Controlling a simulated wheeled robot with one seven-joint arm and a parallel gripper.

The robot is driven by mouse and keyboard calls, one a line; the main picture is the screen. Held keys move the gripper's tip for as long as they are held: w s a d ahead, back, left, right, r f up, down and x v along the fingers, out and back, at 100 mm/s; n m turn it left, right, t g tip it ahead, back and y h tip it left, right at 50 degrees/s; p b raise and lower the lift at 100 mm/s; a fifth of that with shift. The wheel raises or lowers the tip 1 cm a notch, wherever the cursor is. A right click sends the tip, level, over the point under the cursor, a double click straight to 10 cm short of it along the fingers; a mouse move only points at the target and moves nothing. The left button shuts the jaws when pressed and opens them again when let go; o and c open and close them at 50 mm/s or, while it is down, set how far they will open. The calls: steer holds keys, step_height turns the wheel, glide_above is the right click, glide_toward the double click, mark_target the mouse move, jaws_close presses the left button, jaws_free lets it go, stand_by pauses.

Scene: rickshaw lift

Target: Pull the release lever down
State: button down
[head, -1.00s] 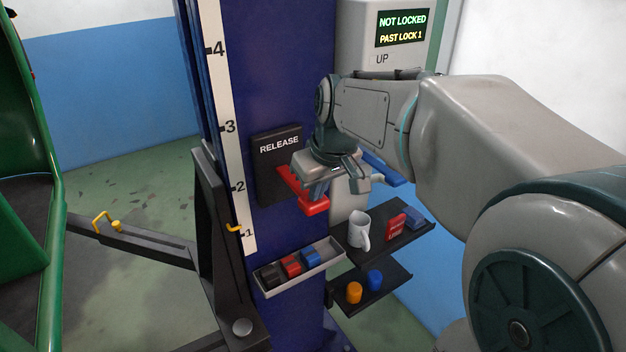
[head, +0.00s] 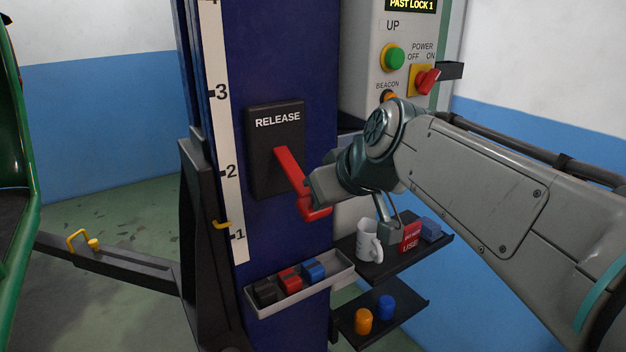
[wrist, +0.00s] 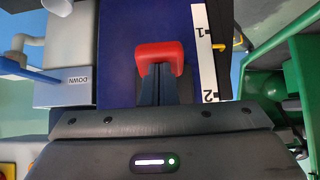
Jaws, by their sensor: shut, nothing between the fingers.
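The red release lever (head: 291,168) slants down and to the right from a black plate marked RELEASE (head: 262,150) on the blue column. Its crosswise end handle (head: 318,213) hangs below the plate's lower edge. My gripper (head: 312,190) is at the lever's outer part, just above the handle, and hides a little of it. In the wrist view the red handle (wrist: 159,52) lies right at the tips of my closed fingers (wrist: 160,84). The fingers hold nothing; whether they touch the handle I cannot tell.
A tray of coloured blocks (head: 345,268) is below the lever. A control box (head: 372,60) stands above my wrist. A green vehicle (head: 18,240) is at the left.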

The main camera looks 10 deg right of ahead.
steer(key=shift+w+r+t, duration=0.15)
steer(key=shift+r+t, duration=0.15)
steer(key=shift+r, duration=0.05)
stand_by(0.6)
steer(key=shift+r, duration=0.1)
